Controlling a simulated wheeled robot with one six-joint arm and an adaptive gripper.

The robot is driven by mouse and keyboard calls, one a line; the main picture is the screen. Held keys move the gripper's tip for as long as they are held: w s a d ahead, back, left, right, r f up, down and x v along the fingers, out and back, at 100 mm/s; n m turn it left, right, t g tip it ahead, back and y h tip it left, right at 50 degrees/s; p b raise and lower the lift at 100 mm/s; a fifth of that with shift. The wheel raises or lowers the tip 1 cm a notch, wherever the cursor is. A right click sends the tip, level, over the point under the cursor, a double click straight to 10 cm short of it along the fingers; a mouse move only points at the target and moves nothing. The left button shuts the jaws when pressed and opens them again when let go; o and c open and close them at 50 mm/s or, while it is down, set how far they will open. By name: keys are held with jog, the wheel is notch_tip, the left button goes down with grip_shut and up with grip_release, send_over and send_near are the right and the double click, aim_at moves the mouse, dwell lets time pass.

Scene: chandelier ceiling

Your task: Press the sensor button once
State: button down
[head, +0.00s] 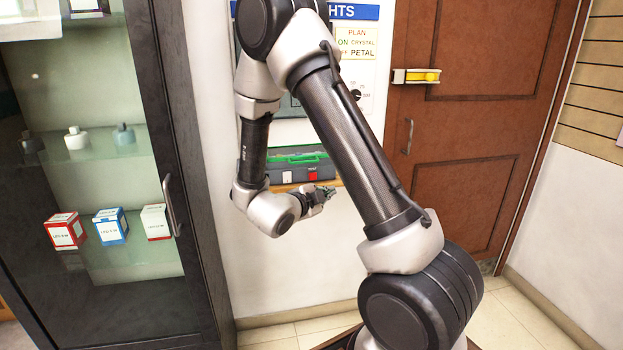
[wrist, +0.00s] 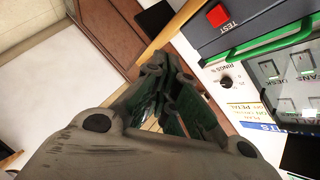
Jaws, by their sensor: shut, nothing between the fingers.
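No button labelled "sensor" can be read in either view. A dark grey box (head: 270,174) with a green handle sits on a small wooden shelf against the wall. Its front has a red square button (head: 313,176) and a white label; in the wrist view the red button (wrist: 218,15) has the word TEST beside it. My gripper (head: 329,192) is shut and empty, just in front of the box's right end and a little below the red button. In the wrist view its closed fingers (wrist: 163,62) are apart from the button.
A wall panel with switches (wrist: 275,70) and a RINGS dial (wrist: 227,82) is above the box, partly hidden by my arm in the head view. A glass cabinet (head: 110,190) with small boxes stands left. A brown door (head: 470,120) with a yellow-and-white latch (head: 416,76) is right.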

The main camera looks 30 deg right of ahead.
aim_at(316, 178)
jog(key=shift+w+d, duration=0.4)
jog(key=shift+w, duration=1)
jog(key=shift+w+d, duration=0.45)
jog(key=shift+w, duration=1)
jog(key=shift+w+d, duration=0.4)
jog(key=shift+w, duration=1)
jog(key=shift+w+d, duration=0.15)
jog(key=shift+w, duration=0.25)
jog(key=shift+w+d, duration=0.1)
jog(key=shift+w, duration=0.35)
jog(key=shift+s, duration=0.1)
jog(key=shift+s+a, duration=0.25)
jog(key=shift+s, duration=0.55)
